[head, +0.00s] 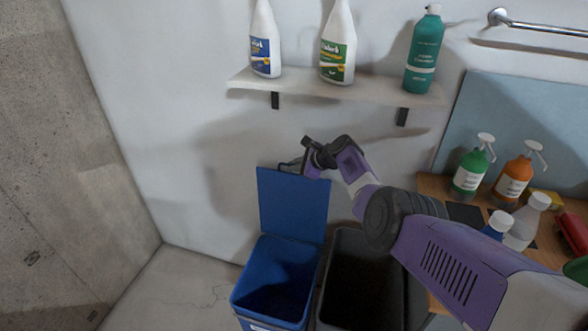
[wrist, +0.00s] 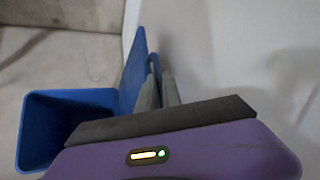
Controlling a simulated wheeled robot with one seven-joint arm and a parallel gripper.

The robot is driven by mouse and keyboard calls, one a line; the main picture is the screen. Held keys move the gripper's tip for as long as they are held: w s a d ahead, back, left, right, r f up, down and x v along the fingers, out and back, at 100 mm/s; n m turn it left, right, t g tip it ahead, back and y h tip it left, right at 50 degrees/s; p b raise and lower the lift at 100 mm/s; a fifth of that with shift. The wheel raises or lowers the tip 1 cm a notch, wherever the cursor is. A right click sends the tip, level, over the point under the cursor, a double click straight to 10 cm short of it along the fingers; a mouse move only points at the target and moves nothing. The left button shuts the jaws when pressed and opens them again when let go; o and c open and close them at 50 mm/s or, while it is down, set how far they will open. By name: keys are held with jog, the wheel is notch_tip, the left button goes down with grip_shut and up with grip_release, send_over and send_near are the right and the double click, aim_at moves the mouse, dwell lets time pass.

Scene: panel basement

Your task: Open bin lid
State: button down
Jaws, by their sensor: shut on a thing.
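A blue bin (head: 275,283) stands against the wall, its inside exposed and dark. Its blue lid (head: 292,207) stands upright at the back of the bin, close to the wall. My gripper (head: 290,166) is at the lid's top edge, shut on the lid's handle there. In the wrist view, the gripper fingers (wrist: 159,88) are close to the lid (wrist: 133,75), by a thin blue handle (wrist: 154,65). The blue bin's open mouth (wrist: 72,96) shows at left. The exact finger contact is partly hidden.
A dark open bin (head: 340,247) stands right beside the blue bin. A shelf (head: 300,84) with several bottles is on the wall above. A wooden counter (head: 431,187) with spray bottles is at the right. Bare floor (head: 170,292) lies to the left.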

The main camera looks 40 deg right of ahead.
jog(key=shift+s+a+f, duration=0.1)
jog(key=shift+s+f, duration=0.15)
jog(key=shift+f, duration=0.2)
jog(key=c, duration=1.5)
grip_release()
jog(key=shift+c, duration=0.2)
jog(key=shift+s+r+p, duration=0.3)
jog(key=shift+p, duration=0.35)
jog(key=p+v, duration=0.3)
jog(key=v, duration=0.4)
jog(key=shift+w+r+p, duration=0.2)
jog(key=shift+r+p, duration=0.1)
jog(key=shift+r, duration=0.15)
jog(key=shift+f, duration=0.1)
